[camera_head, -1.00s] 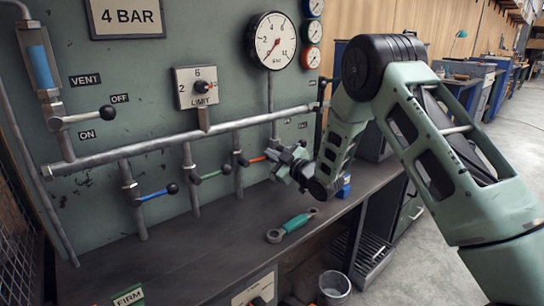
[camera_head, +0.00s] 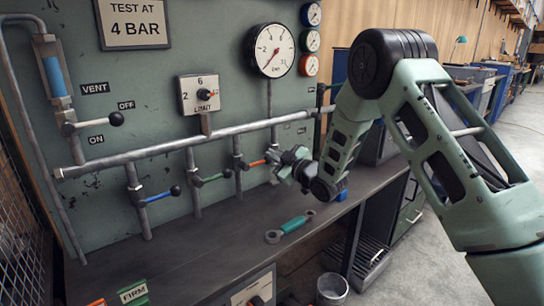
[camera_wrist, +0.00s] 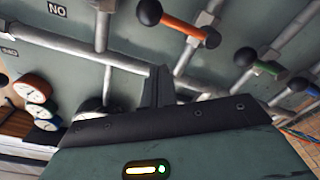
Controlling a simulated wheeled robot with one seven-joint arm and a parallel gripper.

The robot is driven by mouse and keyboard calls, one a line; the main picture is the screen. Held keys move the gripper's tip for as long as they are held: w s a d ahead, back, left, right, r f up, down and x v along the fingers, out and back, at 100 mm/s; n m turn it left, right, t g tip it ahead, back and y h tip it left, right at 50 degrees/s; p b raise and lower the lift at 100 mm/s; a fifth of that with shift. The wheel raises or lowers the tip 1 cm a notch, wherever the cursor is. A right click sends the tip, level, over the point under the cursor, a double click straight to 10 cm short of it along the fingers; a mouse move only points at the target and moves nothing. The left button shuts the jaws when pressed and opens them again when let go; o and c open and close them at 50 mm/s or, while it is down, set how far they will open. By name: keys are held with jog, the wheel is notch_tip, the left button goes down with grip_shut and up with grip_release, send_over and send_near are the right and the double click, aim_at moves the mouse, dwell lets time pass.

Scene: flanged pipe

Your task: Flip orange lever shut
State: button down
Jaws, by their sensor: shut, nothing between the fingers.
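The orange lever (camera_head: 257,163) sits on the rightmost of the upright branch pipes, beside my gripper. In the wrist view the orange lever (camera_wrist: 183,25) is at the top, slanting across its pipe, with a black ball knob (camera_wrist: 148,12) on its end. My gripper (camera_head: 288,162) is close to the right of this lever in the head view. In the wrist view my shut fingers (camera_wrist: 160,85) hold nothing and appear apart from the lever and its knob. The lever's knob is hard to make out beside my gripper in the head view.
A green lever (camera_head: 212,179) and a blue lever (camera_head: 158,197) stand on the pipes to the left. The horizontal pipe (camera_head: 160,148) runs along the panel. A teal-handled wrench (camera_head: 292,226) lies on the bench (camera_head: 190,262). Gauges (camera_head: 270,50) are above.

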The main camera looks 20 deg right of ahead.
jog(key=v, duration=0.8)
jog(key=shift+a, duration=0.1)
